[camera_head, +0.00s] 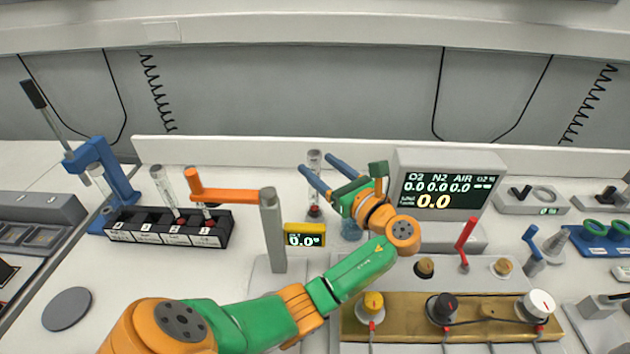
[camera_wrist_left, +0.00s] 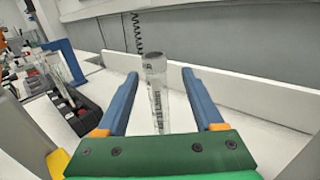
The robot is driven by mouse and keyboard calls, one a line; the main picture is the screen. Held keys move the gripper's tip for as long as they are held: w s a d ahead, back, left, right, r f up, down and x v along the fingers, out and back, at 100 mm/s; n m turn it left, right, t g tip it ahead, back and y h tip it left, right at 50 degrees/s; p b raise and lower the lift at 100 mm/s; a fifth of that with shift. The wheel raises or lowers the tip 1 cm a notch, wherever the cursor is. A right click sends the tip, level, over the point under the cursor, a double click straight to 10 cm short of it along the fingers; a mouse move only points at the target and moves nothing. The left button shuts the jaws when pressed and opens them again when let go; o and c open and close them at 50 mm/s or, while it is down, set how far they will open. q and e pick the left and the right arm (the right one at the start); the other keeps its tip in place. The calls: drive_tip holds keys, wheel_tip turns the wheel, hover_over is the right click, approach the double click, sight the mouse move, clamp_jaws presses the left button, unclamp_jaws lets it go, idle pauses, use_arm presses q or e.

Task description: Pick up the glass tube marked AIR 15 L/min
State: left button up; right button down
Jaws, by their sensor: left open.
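A clear glass tube (camera_head: 314,163) stands upright on the white counter, with a small red part at its base. In the left wrist view the tube (camera_wrist_left: 156,92) is between the two blue fingers, with a gap on both sides; its markings are too small to read. My left gripper (camera_head: 315,162) is open and empty, its fingers reaching toward the tube from the front right. More glass tubes (camera_head: 166,188) lean in a black rack (camera_head: 122,238) with numbered slots at the left; their labels are unreadable. My right gripper is out of view.
An orange-armed grey post (camera_head: 272,235) and a yellow readout (camera_head: 305,236) stand close to the left of my arm. A monitor (camera_head: 440,190) and a brass valve block (camera_head: 490,309) are on the right. A low white wall (camera_head: 240,149) runs behind the tube.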

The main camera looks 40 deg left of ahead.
use_arm(q)
drive_tip(key=a, duration=0.3)
drive_tip(key=a+p, duration=0.1)
drive_tip(key=a, duration=0.1)
drive_tip(key=shift+w+a+f, duration=0.1)
drive_tip(key=shift+w+f, duration=0.15)
drive_tip(key=shift+f, duration=0.1)
clamp_jaws()
idle(0.9)
